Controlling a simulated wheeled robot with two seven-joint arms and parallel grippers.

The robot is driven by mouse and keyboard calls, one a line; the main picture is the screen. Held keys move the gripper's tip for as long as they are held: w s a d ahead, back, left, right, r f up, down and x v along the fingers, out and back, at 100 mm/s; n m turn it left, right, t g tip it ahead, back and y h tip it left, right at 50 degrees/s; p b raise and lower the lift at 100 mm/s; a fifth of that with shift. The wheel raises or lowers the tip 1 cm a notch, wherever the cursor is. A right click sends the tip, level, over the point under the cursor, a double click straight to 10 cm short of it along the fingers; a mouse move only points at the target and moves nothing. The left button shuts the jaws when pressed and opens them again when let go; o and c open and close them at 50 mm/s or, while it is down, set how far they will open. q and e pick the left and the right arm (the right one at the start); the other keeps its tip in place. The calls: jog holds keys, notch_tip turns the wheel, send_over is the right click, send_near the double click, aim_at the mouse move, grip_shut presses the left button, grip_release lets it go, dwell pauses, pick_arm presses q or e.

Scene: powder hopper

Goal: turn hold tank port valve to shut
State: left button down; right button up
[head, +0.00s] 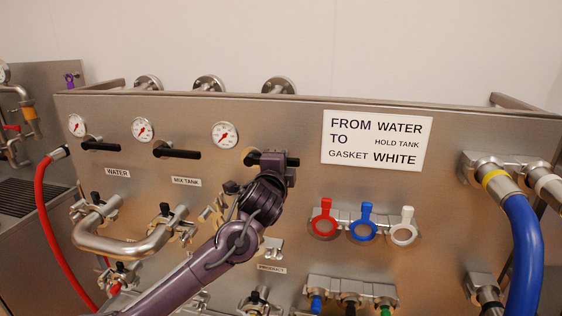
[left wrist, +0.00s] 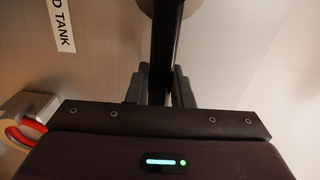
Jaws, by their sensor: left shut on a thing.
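The hold tank port valve has a black bar handle (head: 258,157) below the third gauge, and it lies about level. My left gripper (head: 289,162) is shut on the handle's right part in the head view. In the left wrist view the black handle (left wrist: 161,45) runs down from a round metal hub (left wrist: 160,6) between the fingers of my left gripper (left wrist: 160,85). A label ending in "D TANK" (left wrist: 62,25) is beside it there. My arm hides the panel below this valve in the head view. My right gripper is out of view.
Level black handles for water (head: 100,146) and mix tank (head: 180,153) are to the left. A sign (head: 376,141) reads from water to hold tank, gasket white. Red (head: 323,226), blue (head: 363,229) and white (head: 404,232) gaskets hang at right. A blue hose (head: 524,245) is farther right.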

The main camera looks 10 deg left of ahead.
pick_arm(q)
jog(key=c, duration=1.6)
grip_release()
jog(key=shift+f+p, duration=0.2)
jog(key=shift+p, duration=0.1)
jog(key=o, duration=0.4)
jog(key=shift+r, duration=0.1)
jog(key=shift+c, duration=0.2)
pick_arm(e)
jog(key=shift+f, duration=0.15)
pick_arm(q)
jog(key=s+b, duration=0.2)
jog(key=s, duration=0.7)
jog(key=shift+a, duration=0.25)
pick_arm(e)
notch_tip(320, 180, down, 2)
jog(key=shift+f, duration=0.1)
